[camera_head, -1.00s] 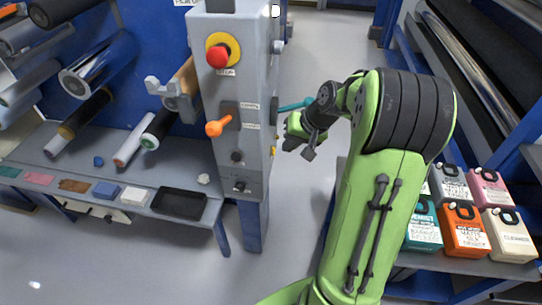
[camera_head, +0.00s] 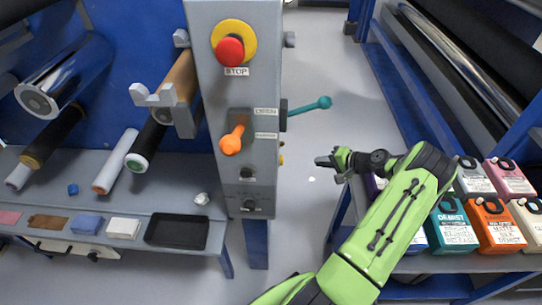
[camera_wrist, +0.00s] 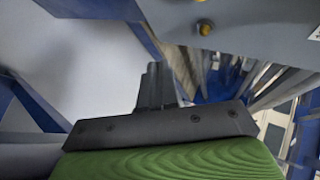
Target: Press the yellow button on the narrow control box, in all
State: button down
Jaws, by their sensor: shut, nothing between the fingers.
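The narrow control box (camera_head: 236,100) is a grey upright housing left of my gripper. Its front face carries a red STOP button on a yellow ring (camera_head: 229,47), an orange lever (camera_head: 231,141) and dark knobs. A small yellow button (camera_head: 281,160) juts from its right side, seen edge-on. In the wrist view a yellow button (camera_wrist: 204,28) with a dark collar shows on the grey face, ahead and right of the fingers. My gripper (camera_head: 320,161) is shut and empty, pointing left toward that side, with a clear gap. The shut fingers show in the wrist view (camera_wrist: 155,78).
A teal-knobbed lever (camera_head: 308,107) sticks out from the box's right side above my gripper. Labelled jugs (camera_head: 450,230) stand on a shelf at the right, beside my arm. Film rollers and a shelf with a black tray (camera_head: 177,231) are at the left. Floor between is open.

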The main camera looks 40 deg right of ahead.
dwell(0.3)
jog(key=w+a+p, duration=0.1)
jog(key=w+a, duration=0.4)
jog(key=a, duration=0.1)
jog(key=shift+w+a, duration=0.35)
jog(key=shift+a, duration=0.05)
dwell(1.8)
jog(key=shift+w+a, duration=0.25)
jog(key=shift+a, duration=0.05)
jog(key=shift+w+a, duration=0.3)
jog(key=shift+a, duration=0.1)
dwell(0.8)
jog(key=shift+s+d, duration=0.55)
jog(key=shift+d, duration=0.15)
jog(key=shift+s+d+b, duration=0.45)
jog(key=shift+s+d, duration=1.2)
jog(key=shift+d, duration=0.25)
